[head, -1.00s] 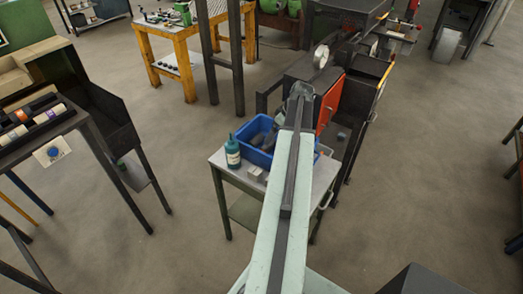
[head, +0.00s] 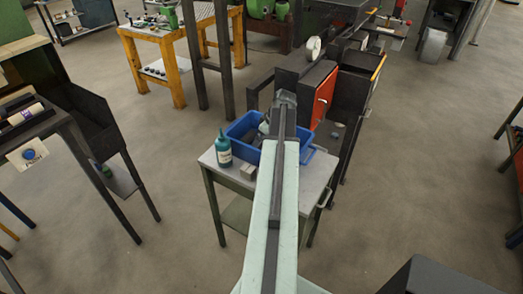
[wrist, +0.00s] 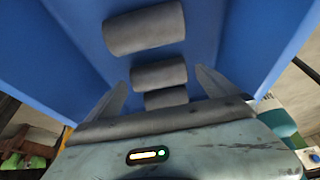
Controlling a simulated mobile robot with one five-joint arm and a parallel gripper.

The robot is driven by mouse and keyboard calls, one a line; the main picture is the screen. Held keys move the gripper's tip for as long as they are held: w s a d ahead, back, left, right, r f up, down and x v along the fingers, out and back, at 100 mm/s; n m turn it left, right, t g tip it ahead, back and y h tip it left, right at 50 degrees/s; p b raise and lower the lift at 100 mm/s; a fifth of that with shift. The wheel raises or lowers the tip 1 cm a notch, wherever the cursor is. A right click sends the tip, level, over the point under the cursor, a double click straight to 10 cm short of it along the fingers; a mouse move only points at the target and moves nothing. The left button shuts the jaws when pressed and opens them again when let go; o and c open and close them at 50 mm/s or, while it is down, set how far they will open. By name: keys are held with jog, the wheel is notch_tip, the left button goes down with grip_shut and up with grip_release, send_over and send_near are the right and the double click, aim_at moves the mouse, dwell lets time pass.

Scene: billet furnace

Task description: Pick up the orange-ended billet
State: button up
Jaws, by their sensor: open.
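In the wrist view several dark grey cylindrical billets lie inside a blue bin: a nearer-to-top billet (wrist: 144,28), a middle billet (wrist: 159,74) and a partly hidden one (wrist: 166,98). No orange end shows on them. My gripper (wrist: 160,80) is open, its two fingers apart to either side of the middle billets; I cannot tell the gap in depth. In the head view my arm reaches over the blue bin (head: 240,130), and its tip hides part of the bin. A pale-ended billet (head: 26,114) lies on the left stand; no orange end is visible there.
The bin stands on a small grey-topped cart (head: 213,160) with a teal bottle (head: 223,150) and a small grey block (head: 248,172). A machine with an orange panel (head: 324,97) stands just behind. The floor right of the cart is clear.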

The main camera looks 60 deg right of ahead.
jog(key=shift+x, duration=0.9)
jog(key=shift+r, duration=0.25)
grip_shut()
notch_tip(320, 180, up, 10)
jog(key=p, duration=1)
